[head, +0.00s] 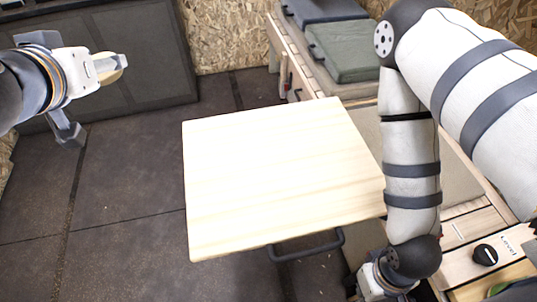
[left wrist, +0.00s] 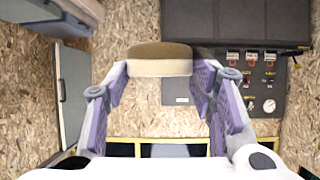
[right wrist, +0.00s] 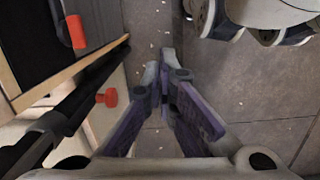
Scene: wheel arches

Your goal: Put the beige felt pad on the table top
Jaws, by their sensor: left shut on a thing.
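The beige felt pad (left wrist: 160,66) is a thick round disc with a darker brown face, held between the fingertips of my left gripper (left wrist: 158,74) in the left wrist view. In the head view my left gripper (head: 118,66) is at the upper left, raised above the floor, with a sliver of the pad (head: 113,77) showing. The table top (head: 275,180) is a pale wood board in the middle, bare, to the right of my left gripper. My right gripper (right wrist: 162,78) has its fingertips together with nothing between them; in the head view it is mostly cut off at the bottom.
A dark cabinet (head: 130,50) stands behind my left gripper. A bench with green and grey cushions (head: 340,50) runs along the right, behind my right arm. A dark handle bar (head: 305,248) sits under the table's front edge. Dark floor (head: 120,210) lies open left of the table.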

